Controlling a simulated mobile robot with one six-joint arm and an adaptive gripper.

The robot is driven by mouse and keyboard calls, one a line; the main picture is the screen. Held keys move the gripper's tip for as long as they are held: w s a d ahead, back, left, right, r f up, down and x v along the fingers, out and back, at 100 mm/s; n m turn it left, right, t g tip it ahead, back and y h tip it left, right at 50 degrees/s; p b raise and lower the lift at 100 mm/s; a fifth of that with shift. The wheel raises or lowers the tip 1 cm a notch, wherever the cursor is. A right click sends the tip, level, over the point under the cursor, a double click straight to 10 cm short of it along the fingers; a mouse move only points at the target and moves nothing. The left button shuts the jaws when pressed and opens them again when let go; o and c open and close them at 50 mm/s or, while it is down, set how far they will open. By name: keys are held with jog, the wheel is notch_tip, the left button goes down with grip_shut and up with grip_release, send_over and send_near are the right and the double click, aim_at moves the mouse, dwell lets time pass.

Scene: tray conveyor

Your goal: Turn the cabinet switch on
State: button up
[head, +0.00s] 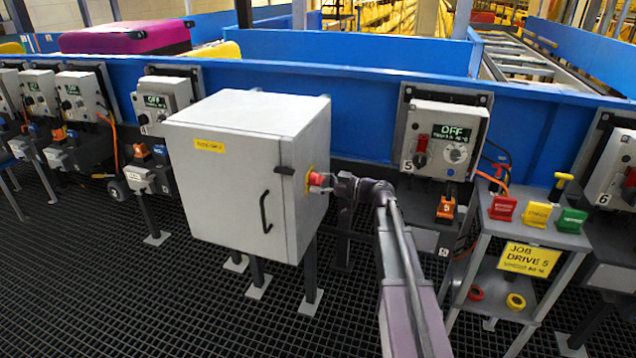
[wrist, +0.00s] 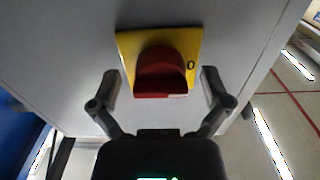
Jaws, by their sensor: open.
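The cabinet switch (wrist: 161,72) is a red knob on a square yellow plate (wrist: 127,46). A "0" is marked on the plate to the right of the knob. In the head view the switch (head: 317,179) shows on the right side of the grey cabinet (head: 222,190). My gripper (head: 338,186) is right beside it. In the wrist view my gripper (wrist: 161,80) is open, one finger on each side of the knob, with visible gaps. The knob's far side is hidden.
The cabinet door has a black handle (head: 265,212). Blue conveyor walls (head: 350,50) run behind. Dark grating floor (head: 130,300) lies open in front.

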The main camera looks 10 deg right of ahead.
jog(key=c, duration=1.2)
jog(key=shift+m, duration=0.4)
jog(key=m, duration=0.7)
jog(key=shift+a+m, duration=0.1)
jog(key=shift+m, duration=0.3)
jog(key=m, duration=0.4)
jog(key=shift+r+m, duration=0.1)
jog(key=shift+m, duration=0.2)
jog(key=m, duration=0.4)
jog(key=shift+m, duration=0.4)
